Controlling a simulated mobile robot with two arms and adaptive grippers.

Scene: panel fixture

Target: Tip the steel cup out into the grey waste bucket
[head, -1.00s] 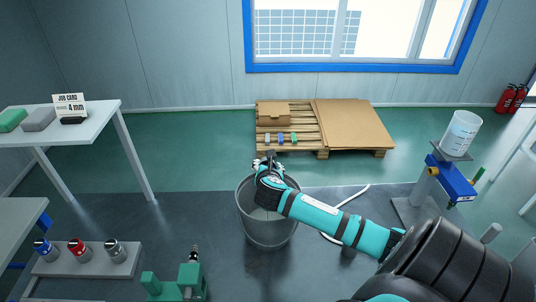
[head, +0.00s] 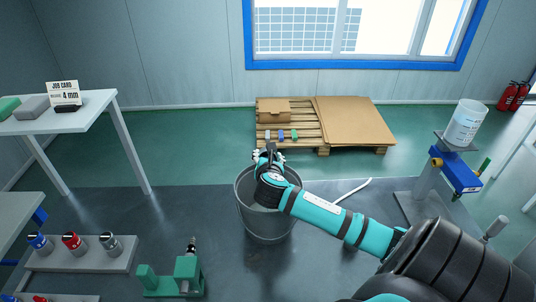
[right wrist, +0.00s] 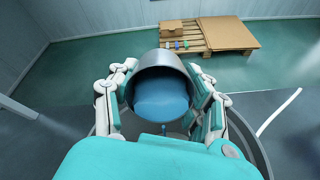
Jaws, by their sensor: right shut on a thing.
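The grey waste bucket (head: 266,226) stands on the dark floor mat in the middle of the head view. My right gripper (head: 268,157) is above its far rim, with the arm reaching across from the right. In the right wrist view, my right gripper (right wrist: 163,105) is shut on the steel cup (right wrist: 160,60), one finger on each side. The cup's grey wall arches over a blue surface inside it, and a small blue bit shows just below. I cannot tell whether that is liquid running out. The bucket's rim (right wrist: 262,150) curves around below. My left gripper is out of view.
A green vise-like fixture (head: 175,277) stands left of the bucket, near a rack of several knobbed pieces (head: 85,255). A blue stand (head: 455,175) with a white container (head: 466,124) is at right. A pallet (head: 325,125) lies behind. A white hose (head: 353,191) lies near the bucket.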

